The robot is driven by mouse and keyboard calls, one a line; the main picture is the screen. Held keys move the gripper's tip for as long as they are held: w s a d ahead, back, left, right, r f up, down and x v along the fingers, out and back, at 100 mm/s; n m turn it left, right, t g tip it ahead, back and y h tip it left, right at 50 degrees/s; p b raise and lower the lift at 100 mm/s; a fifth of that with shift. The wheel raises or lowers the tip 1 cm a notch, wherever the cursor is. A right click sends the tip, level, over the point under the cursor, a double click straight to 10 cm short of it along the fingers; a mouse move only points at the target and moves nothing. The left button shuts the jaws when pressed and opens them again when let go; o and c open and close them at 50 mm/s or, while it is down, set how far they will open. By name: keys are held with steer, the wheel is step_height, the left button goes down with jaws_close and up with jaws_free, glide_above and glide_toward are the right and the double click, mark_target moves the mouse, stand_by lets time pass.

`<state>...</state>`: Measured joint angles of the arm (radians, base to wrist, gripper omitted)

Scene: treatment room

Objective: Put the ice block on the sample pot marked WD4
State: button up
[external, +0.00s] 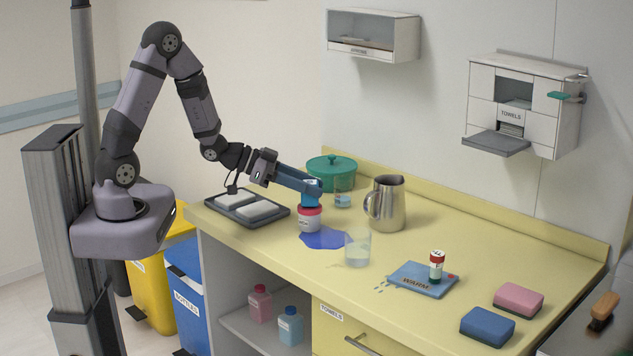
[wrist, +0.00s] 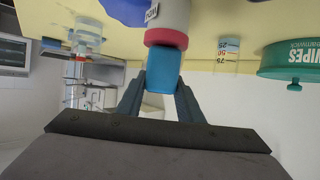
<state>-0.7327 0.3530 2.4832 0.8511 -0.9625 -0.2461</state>
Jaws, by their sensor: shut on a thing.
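My gripper (external: 312,188) is shut on the blue ice block, which shows best between the fingers in the wrist view (wrist: 160,70). Below it a white sample pot with a red lid (external: 309,218) stands upright on the counter. The block is directly over the red lid and appears to meet it; I cannot tell whether its weight rests there. In the wrist view the pot (wrist: 167,16) is seen upside down, and its label is cut off and not clearly legible.
A blue patch (external: 323,239) lies by the pot. A clear beaker (external: 357,249), a steel jug (external: 386,205), a green lidded tub (external: 331,172) and a white-padded tray (external: 278,219) are close by. A small red-capped pot (external: 437,267) stands on the blue WARM pad (external: 410,277).

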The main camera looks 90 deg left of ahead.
steer(key=shift+f, duration=0.15)
steer(key=o, duration=1.1)
steer(key=shift+r, duration=0.25)
steer(key=shift+s, duration=0.3)
steer(key=shift+b+v, duration=0.35)
steer(key=shift+v, duration=0.7)
steer(key=shift+s+r+p, duration=0.15)
steer(key=shift+r+p, duration=0.7)
steer(key=shift+r, duration=2.75)
